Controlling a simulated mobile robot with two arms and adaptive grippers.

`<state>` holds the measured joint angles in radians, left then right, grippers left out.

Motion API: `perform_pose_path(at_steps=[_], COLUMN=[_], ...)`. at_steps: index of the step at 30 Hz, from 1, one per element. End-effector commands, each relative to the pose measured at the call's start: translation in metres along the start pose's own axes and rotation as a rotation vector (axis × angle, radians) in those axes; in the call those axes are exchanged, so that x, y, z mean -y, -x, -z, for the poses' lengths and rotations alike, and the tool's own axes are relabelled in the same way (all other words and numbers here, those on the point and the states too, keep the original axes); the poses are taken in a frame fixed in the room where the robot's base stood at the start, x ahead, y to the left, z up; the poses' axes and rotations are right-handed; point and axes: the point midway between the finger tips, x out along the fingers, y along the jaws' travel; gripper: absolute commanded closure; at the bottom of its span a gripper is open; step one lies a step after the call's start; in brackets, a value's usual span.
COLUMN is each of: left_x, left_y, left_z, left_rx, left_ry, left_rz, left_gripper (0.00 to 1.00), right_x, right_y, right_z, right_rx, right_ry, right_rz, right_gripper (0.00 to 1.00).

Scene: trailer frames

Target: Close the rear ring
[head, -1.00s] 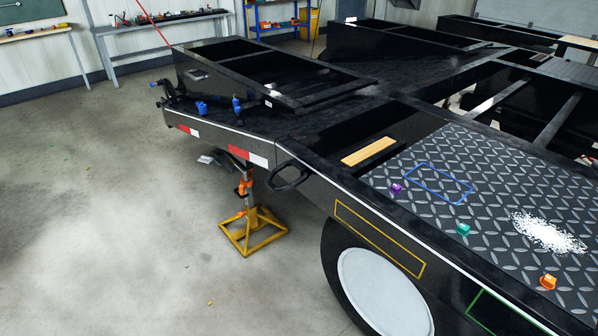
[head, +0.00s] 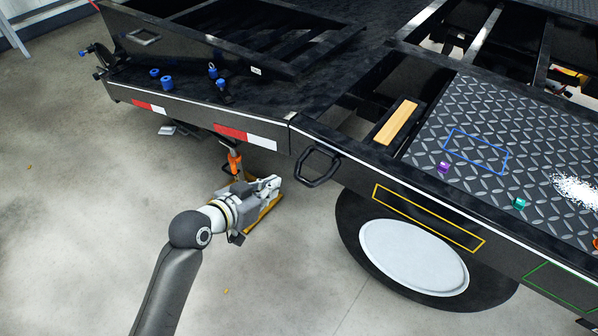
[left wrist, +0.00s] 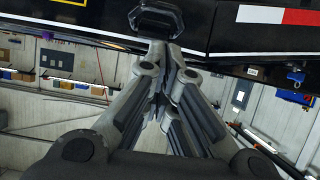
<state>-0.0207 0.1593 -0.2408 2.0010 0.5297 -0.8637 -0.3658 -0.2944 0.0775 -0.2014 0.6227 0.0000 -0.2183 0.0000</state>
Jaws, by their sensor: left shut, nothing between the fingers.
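A black ring (head: 318,167) sits on the trailer's dark side rail in the head view, jutting out from the side face below the white edge strip. My left gripper (head: 275,184) is just left of it and a little lower, apart from it in that view. In the left wrist view, the ring (left wrist: 156,20) shows at the top, straight past the fingertips of my left gripper (left wrist: 162,50). The fingers are together with nothing between them. I cannot tell there whether the fingertips touch the ring. My right gripper is not in view.
A yellow stand (head: 262,212) with an orange jack (head: 234,162) is partly behind my left gripper. A wheel (head: 414,257) lies below the deck. A yellow outline (head: 428,218) marks the side rail.

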Motion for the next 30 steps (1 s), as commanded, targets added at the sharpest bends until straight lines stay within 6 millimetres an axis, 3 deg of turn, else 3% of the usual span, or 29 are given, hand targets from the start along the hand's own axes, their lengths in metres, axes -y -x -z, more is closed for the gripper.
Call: perform_pose_path(at_steps=[3,7,24,30], left_x=[-0.005,-0.006,-0.007,-0.006], left_y=[0.006,-0.003,-0.093,-0.112], left_z=[0.018,0.021,0.023,0.003], left_rx=[-0.024,-0.03,-0.029,-0.027], left_ry=[-0.021,-0.022,-0.021,-0.02], left_rz=[-0.014,-0.016,-0.015,-0.014], left_gripper=[1.0,1.0,1.0,1.0], right_x=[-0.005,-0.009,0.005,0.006], right_y=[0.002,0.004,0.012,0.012], right_z=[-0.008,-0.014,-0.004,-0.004], right_rx=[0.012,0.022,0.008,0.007], right_ry=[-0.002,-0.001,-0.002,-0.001], right_rz=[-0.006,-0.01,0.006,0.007], right_gripper=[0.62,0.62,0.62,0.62])
